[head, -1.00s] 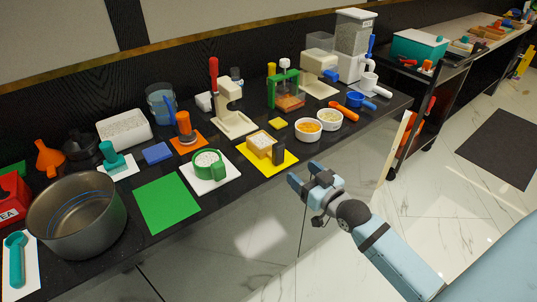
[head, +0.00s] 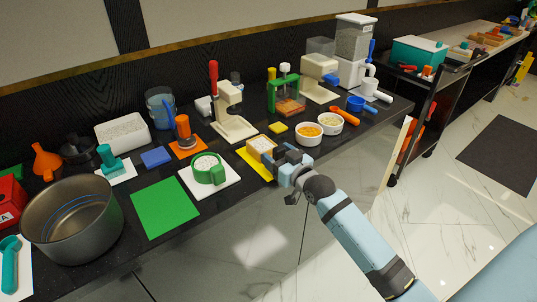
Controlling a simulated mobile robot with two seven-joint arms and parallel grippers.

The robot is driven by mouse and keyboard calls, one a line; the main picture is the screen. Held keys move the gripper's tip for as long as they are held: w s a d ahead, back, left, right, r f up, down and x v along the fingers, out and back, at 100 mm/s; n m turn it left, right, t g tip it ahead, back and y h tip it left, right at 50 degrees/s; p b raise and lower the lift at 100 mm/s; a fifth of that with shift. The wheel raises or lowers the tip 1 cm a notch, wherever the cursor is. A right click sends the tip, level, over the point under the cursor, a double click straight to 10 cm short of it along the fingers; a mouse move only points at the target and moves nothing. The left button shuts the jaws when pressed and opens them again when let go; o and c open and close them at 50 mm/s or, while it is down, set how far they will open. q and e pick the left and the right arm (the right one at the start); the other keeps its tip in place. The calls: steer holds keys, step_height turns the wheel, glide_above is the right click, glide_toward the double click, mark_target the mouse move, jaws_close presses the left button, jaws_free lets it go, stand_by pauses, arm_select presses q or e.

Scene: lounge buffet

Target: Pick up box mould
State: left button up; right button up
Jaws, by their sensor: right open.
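The box mould (head: 260,146), a small tan box with pale, grain-like contents, sits on a yellow mat (head: 252,162) near the counter's front edge. Its dark handle side is hidden behind my right gripper (head: 282,160). My right gripper is open, with its fingers at the near right side of the box mould, around where the handle was seen. I cannot tell whether they touch it. My left gripper is out of view.
A green round mould (head: 208,174) on a white mat stands left of the box mould. White bowls (head: 308,133) of orange and pale food stand to its right. A small yellow block (head: 278,127) lies behind. A green mat (head: 165,207) is bare.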

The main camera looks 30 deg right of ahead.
steer(key=c, duration=1.1)
steer(key=shift+r, duration=0.15)
step_height(320, 180, up, 20)
steer(key=p, duration=0.4)
steer(key=shift+p, duration=0.4)
